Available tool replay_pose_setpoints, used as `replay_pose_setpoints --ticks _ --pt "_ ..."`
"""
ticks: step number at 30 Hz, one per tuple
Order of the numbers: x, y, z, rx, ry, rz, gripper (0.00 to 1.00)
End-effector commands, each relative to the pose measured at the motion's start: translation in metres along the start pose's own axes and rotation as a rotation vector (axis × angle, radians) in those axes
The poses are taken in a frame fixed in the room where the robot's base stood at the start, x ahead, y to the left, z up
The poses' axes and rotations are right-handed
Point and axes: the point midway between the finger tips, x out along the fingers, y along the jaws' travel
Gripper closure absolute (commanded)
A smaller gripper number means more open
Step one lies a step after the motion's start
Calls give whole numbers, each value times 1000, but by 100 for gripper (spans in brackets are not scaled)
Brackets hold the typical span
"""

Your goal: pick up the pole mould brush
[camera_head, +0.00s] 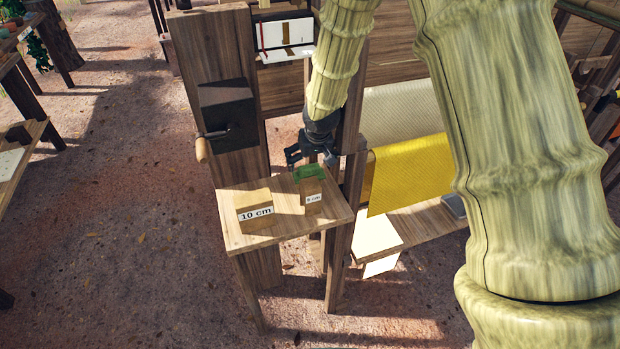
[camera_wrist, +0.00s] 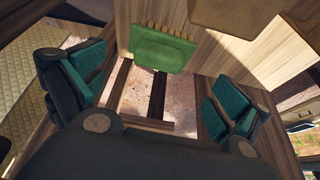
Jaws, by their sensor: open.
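A small green piece with a bumpy edge (camera_head: 309,172) lies on top of a small wooden block labelled with a cm size (camera_head: 313,197). In the wrist view the green piece (camera_wrist: 163,48) is at the top centre, beyond the gap between my fingers. My gripper (camera_head: 312,154) is open and empty, just behind and above the green piece in the head view. In the wrist view its teal-padded fingers (camera_wrist: 155,95) stand wide apart on either side, not touching it.
The small wooden table (camera_head: 285,228) also holds a larger block labelled 10 cm (camera_head: 256,213). Behind it stand a wooden post with a dark crank box (camera_head: 228,115) and rollers with a yellow sheet (camera_head: 407,172).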

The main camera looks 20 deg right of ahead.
Motion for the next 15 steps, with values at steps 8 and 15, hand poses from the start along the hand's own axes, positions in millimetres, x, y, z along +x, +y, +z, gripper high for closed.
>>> replay_pose_setpoints --ticks 8,15 --pt "15 1 -4 -2 1 5 0" --pt "27 1 -3 -2 2 4 0"
